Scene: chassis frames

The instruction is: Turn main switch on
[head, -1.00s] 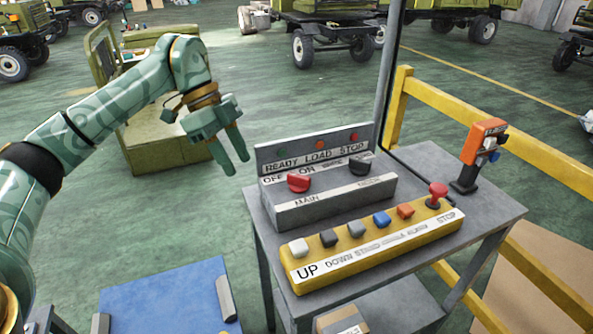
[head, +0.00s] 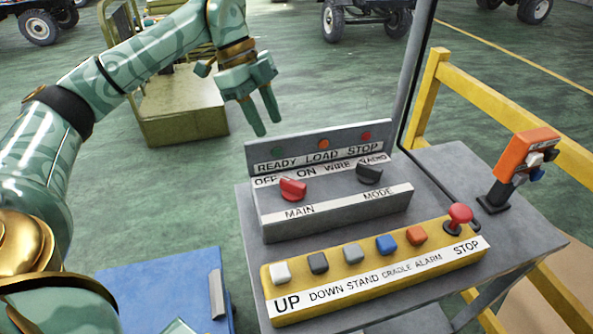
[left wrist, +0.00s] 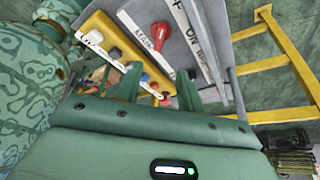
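The red main switch (head: 292,189) is a knob on the grey control box (head: 330,212), above the label MAIN and below OFF and ON. It also shows in the left wrist view (left wrist: 158,36), beyond my fingers. A black MODE knob (head: 369,173) sits to its right. My left gripper (head: 262,116) hangs above and behind the box's left end, fingers pointing down, apart from the switch. Its two fingers are spread with nothing between them; they also show in the left wrist view (left wrist: 160,85). My right gripper is not in view.
A yellow button box (head: 375,272) with several buttons and a red stop knob (head: 460,214) lies in front on the grey table (head: 530,238). An orange device (head: 530,152) stands at right, by a yellow railing (head: 510,103). A blue box (head: 165,288) is at lower left.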

